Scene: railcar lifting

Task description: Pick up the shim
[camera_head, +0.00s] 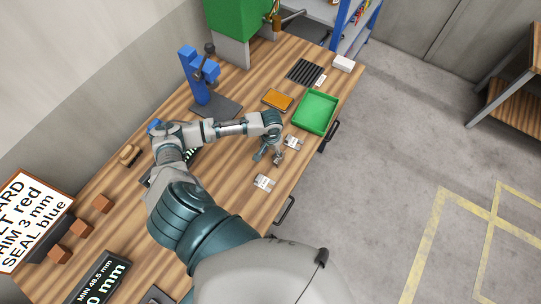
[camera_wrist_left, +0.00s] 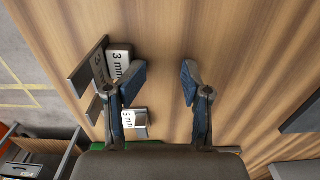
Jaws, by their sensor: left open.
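My left gripper (camera_head: 268,154) is open and empty above the workbench's right part; its two fingers also show in the left wrist view (camera_wrist_left: 162,80). A small pale block marked 3 mm (camera_wrist_left: 119,54) lies beside the left finger in that view, partly hidden by it and not between the fingers. It appears to be the white-labelled piece (camera_head: 264,182) in the head view. A second piece marked 5 mm (camera_wrist_left: 135,118) lies closer to the green tray; in the head view it appears beside the gripper (camera_head: 293,141). My right gripper is not in view.
A green tray (camera_head: 316,112), an orange box (camera_head: 278,99) and a black ribbed pad (camera_head: 305,72) sit farther back on the wooden bench (camera_head: 245,212). A blue fixture (camera_head: 198,80) stands at the left. A sign (camera_head: 34,220) reads shim 3 mm.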

